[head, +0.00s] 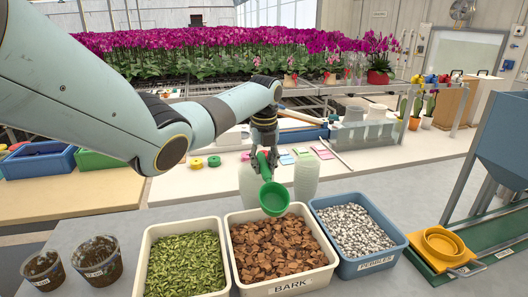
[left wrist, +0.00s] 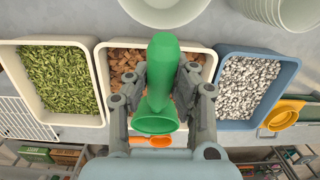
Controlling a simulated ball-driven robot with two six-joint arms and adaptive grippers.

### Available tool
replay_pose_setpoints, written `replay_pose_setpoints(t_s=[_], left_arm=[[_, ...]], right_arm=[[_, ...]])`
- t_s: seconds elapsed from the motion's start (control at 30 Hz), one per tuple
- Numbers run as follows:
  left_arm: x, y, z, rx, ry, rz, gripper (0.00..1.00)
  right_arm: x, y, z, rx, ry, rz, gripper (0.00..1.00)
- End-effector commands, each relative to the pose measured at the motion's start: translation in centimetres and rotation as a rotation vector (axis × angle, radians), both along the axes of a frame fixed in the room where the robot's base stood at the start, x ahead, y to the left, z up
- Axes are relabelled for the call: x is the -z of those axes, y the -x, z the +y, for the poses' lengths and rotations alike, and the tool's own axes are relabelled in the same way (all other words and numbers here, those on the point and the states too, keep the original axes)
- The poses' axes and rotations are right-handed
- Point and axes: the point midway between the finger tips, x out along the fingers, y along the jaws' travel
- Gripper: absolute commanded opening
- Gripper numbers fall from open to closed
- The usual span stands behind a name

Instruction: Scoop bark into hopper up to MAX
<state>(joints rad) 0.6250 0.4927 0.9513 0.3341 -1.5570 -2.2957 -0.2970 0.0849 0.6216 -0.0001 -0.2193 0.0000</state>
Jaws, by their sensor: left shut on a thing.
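My left gripper (head: 264,152) is shut on the handle of a green scoop (head: 273,197). The scoop hangs above the back part of the bark bin (head: 284,287), and its cup looks empty. In the left wrist view the gripper (left wrist: 163,82) has a finger on each side of the scoop's green handle (left wrist: 163,55). The bin, labelled BARK, is white and well filled with brown bark chips (head: 278,250). A blue-grey hopper (head: 504,140) stands at the right edge of the head view. No MAX mark or contents of it show. My right gripper is out of view.
A white bin of green material (head: 151,238) is left of the bark, and a blue PEBBLES bin (head: 401,243) right. Two dark pots (head: 99,268) stand at front left. A yellow holder (head: 443,244) sits below the hopper. Pale stacked pots (head: 306,180) stand behind the bins.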

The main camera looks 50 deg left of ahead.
Motion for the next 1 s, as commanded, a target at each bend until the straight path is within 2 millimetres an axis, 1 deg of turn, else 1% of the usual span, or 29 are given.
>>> replay_pose_setpoints(t_s=[0.23, 0.43, 0.63, 0.93, 0.97, 1.0], left_arm=[[2.5, 0.5, -0.7, 0.003, -0.055, -0.027, 0.0], [4.8, 0.8, -1.5, 0.001, -0.116, -0.061, 0.0], [7.2, 1.1, -2.2, 0.001, -0.174, -0.091, 0.0], [10.4, 1.9, -3.5, -0.001, -0.129, -0.068, 0.0], [10.7, 1.9, -3.7, -0.001, -0.125, -0.065, 0.0], [10.3, 2.2, -4.2, -0.001, -0.113, -0.058, 0.0]], right_arm=[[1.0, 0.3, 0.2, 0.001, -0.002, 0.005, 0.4], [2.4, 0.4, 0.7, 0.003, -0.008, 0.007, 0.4], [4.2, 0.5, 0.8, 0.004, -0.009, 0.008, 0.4], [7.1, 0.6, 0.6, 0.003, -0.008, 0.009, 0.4], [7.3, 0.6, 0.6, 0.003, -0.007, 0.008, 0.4], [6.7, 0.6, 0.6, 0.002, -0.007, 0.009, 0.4]])
